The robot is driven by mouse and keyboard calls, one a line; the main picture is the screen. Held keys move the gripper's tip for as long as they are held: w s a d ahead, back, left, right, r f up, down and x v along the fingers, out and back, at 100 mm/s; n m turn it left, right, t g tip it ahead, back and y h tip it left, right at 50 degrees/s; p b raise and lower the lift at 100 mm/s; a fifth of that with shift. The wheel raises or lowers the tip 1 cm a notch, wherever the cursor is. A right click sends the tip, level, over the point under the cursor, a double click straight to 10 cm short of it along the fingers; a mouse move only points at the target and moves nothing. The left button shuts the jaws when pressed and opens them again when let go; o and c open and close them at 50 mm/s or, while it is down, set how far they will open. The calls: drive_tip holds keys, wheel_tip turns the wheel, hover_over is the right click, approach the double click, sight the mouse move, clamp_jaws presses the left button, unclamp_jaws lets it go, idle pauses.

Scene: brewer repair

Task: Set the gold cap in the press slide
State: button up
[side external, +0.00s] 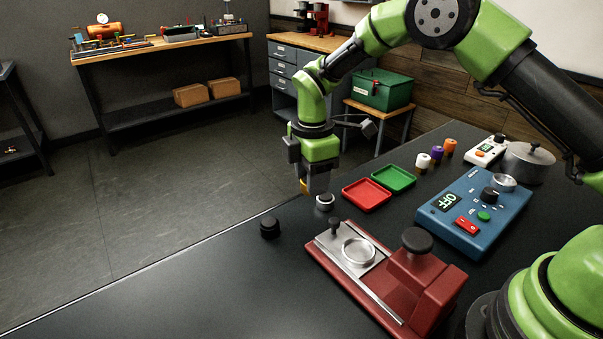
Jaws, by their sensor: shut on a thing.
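My gripper (313,190) points down over the black table, left of and behind the red press. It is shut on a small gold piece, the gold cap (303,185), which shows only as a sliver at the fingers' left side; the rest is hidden. The red press (425,290) stands at the table's front with a dark round knob. Its silver slide (337,243) lies at the press's left side and carries a round ring seat (358,251), which looks empty. A small dark knob stands on the slide's far end.
A small silver-topped round part (325,202) stands just below my gripper. A black knob (269,227) is to the left. A red tray (366,195), a green tray (394,179) and a blue control box (474,212) reading OFF lie to the right. The front left table is clear.

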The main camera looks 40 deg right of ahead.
drive_tip(key=s+n, duration=0.1)
drive_tip(key=s, duration=0.3)
drive_tip(key=s+n, duration=0.1)
drive_tip(key=s, duration=0.3)
drive_tip(key=s+d+n, duration=0.1)
drive_tip(key=s+n, duration=0.1)
drive_tip(key=s, duration=0.2)
drive_tip(key=shift+f, duration=0.2)
hover_over(359, 253)
drive_tip(key=shift+f, duration=2.1)
drive_tip(key=shift+f, duration=0.3)
drive_tip(key=shift+f, duration=0.45)
drive_tip(key=shift+f, duration=0.45)
drive_tip(key=o, duration=1.4)
drive_tip(key=shift+o, duration=0.2)
wheel_tip(359, 253, up, 8)
drive_tip(key=shift+r, duration=0.15)
